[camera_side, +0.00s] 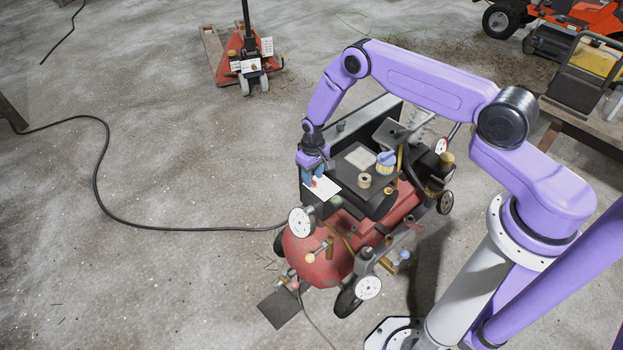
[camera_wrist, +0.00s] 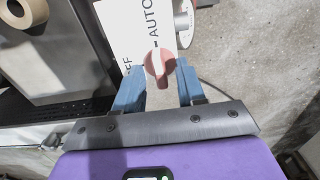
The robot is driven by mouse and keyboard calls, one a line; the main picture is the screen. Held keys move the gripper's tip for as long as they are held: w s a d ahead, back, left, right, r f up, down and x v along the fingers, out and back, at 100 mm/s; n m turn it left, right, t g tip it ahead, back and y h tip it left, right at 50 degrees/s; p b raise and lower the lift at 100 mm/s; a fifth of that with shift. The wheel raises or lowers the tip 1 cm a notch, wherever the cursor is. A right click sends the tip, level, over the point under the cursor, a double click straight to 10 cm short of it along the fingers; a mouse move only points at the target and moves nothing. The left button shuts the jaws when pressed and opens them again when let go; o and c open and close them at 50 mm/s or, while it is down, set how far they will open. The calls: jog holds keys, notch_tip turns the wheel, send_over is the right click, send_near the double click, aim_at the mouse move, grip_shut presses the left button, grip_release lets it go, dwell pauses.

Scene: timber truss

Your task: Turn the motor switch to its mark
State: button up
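The red motor switch (camera_wrist: 158,68) sits on a white plate (camera_wrist: 135,25) lettered "AUTO", with another word partly hidden at the left that seems to end in "FF". A mark line runs from the switch towards "AUTO". The narrow grip of the switch points down in the wrist view, between the fingers. My gripper (camera_wrist: 161,72) has its blue fingertips on either side of the switch, with a gap around the grip; contact at the rim is unclear. In the side view, my gripper (camera_side: 314,176) is over the white plate (camera_side: 323,188), and the switch is small there.
The plate is on a compressor with a red tank (camera_side: 318,258). A round gauge (camera_side: 301,222) stands close to the plate and shows at the top right of the wrist view. A tape roll (camera_side: 364,181) and a blue-and-yellow cup (camera_side: 385,162) are on the machine's top.

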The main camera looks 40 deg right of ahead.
grip_shut()
jog(key=n, duration=0.4)
jog(key=shift+n, duration=1)
jog(key=n, duration=0.2)
jog(key=shift+n, duration=0.4)
jog(key=n, duration=0.3)
